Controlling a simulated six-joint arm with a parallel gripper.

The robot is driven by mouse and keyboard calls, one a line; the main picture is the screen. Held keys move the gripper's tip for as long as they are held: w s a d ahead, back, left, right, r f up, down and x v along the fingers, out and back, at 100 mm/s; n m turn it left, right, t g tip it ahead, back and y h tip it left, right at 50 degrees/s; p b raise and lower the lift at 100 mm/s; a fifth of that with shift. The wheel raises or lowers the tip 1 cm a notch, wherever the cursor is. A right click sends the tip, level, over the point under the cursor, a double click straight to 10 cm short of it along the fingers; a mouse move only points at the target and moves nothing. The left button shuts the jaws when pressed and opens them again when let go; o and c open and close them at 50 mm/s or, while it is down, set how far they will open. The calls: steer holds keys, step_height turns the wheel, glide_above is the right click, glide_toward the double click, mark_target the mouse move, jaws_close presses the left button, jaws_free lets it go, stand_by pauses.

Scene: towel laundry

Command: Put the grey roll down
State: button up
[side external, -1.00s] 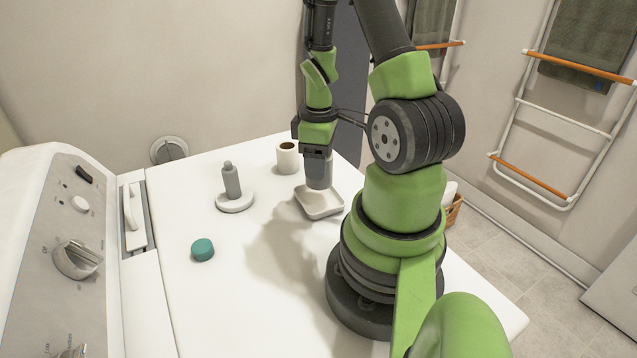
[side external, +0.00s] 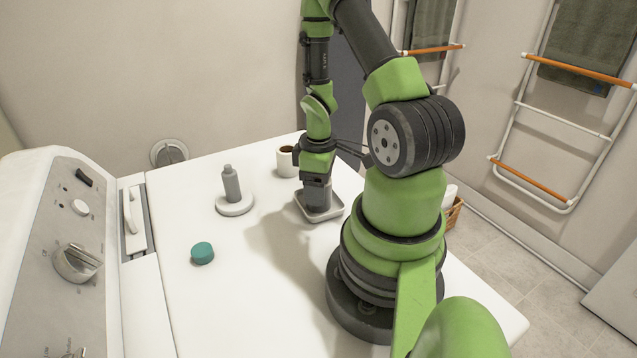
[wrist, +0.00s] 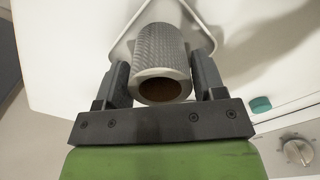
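The grey roll (side external: 318,203) is upright at the white square tray (side external: 336,214), its lower end inside the tray's rim. In the wrist view the roll (wrist: 162,48) shows its open brown core and pale end towards me, with the tray (wrist: 121,44) around its far end. My gripper (side external: 317,185) is above the tray, with one finger on each side of the roll, and looks shut on it. Whether the roll's base touches the tray floor is hidden.
A white roll with a brown core (side external: 286,162) stands just behind the tray. A grey bottle (side external: 231,183) stands on a round white dish (side external: 235,204). A teal puck (side external: 203,253) lies further left. The white top between is clear.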

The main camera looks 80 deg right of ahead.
steer(key=shift+o, duration=1.1)
step_height(320, 180, up, 12)
steer(key=w+a+r+m+t, duration=0.2)
steer(key=w+a+r+t, duration=0.15)
steer(key=a+r, duration=0.5)
steer(key=s+a+r+m+t+y, duration=0.2)
steer(key=a+r, duration=0.5)
steer(key=a, duration=0.4)
steer(key=shift+s+a+r+m+t, duration=0.15)
steer(key=shift+s+a+m+t, duration=0.15)
steer(key=shift+s+t, duration=0.7)
